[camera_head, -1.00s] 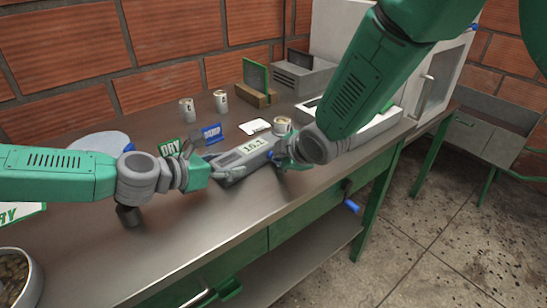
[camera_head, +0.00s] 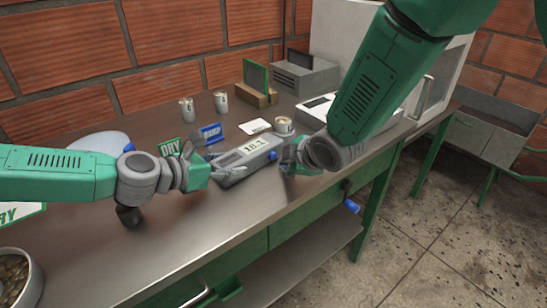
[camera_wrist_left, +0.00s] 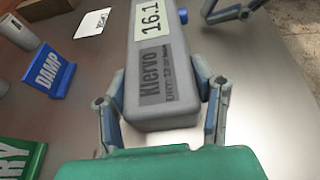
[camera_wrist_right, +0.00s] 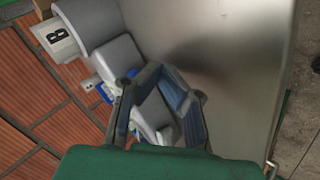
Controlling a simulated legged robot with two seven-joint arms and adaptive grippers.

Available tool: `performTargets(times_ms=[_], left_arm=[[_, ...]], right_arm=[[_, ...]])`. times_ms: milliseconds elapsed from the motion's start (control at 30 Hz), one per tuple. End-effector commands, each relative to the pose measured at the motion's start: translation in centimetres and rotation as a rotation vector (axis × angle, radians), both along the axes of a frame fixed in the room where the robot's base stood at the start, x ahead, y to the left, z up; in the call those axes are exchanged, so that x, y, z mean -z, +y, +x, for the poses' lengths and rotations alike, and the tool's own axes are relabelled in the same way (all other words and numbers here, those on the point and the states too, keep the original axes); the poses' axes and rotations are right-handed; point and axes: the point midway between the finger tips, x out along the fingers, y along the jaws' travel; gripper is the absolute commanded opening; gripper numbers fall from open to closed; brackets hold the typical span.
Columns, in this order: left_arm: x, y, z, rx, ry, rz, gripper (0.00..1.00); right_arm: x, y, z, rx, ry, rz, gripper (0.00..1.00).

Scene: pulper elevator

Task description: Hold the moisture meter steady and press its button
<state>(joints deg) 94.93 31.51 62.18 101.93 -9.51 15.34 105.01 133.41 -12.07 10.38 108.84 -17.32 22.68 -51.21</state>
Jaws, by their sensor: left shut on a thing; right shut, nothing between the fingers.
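The moisture meter (camera_head: 236,166) is a grey box on the steel table. Its display (camera_wrist_left: 151,18) reads 16.1 in the left wrist view, above a dark Klervo label. My left gripper (camera_head: 220,168) is shut on the meter's near end, one finger on each side. My right gripper (camera_head: 288,158) is shut and empty, just right of the button with a small gap. In the right wrist view its fingers (camera_wrist_right: 150,72) partly hide the meter.
Behind the meter stand a green DRY sign (camera_head: 169,147), a blue DAMP sign (camera_head: 212,133), a white card (camera_head: 255,126) and a cup (camera_head: 283,125). Two cups (camera_head: 187,110) stand further back.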

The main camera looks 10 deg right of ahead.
Motion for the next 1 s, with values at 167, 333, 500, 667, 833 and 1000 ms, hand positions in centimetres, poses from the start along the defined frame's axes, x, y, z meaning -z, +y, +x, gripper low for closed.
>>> performTargets(times_ms=[167, 333, 500, 667, 833, 1000], left_arm=[[-0.1, 0.0, 0.1, -0.002, -0.001, 0.0, 0.07], [-0.1, 0.1, 0.1, -0.002, -0.001, 0.0, 0.07], [-0.1, 0.1, 0.1, -0.002, -0.001, 0.0, 0.07], [-0.1, 0.1, 0.1, -0.002, -0.001, 0.0, 0.07], [-0.1, 0.1, 0.1, -0.003, -0.002, 0.0, 0.07], [-0.1, 0.1, 0.1, -0.002, 0.0, -0.001, 0.75]], right_arm=[[0.0, -1.2, -1.5, 0.001, 0.002, -0.002, 0.0], [0.0, -2.1, -2.8, 0.002, 0.002, -0.001, 0.0], [0.0, -2.6, -3.5, 0.001, 0.001, 0.0, 0.0], [0.0, -2.6, -3.6, 0.001, 0.001, 0.0, 0.0], [0.0, -2.6, -3.6, 0.001, 0.001, 0.0, 0.0], [0.0, -2.6, -3.6, 0.001, 0.001, 0.0, 0.0]])
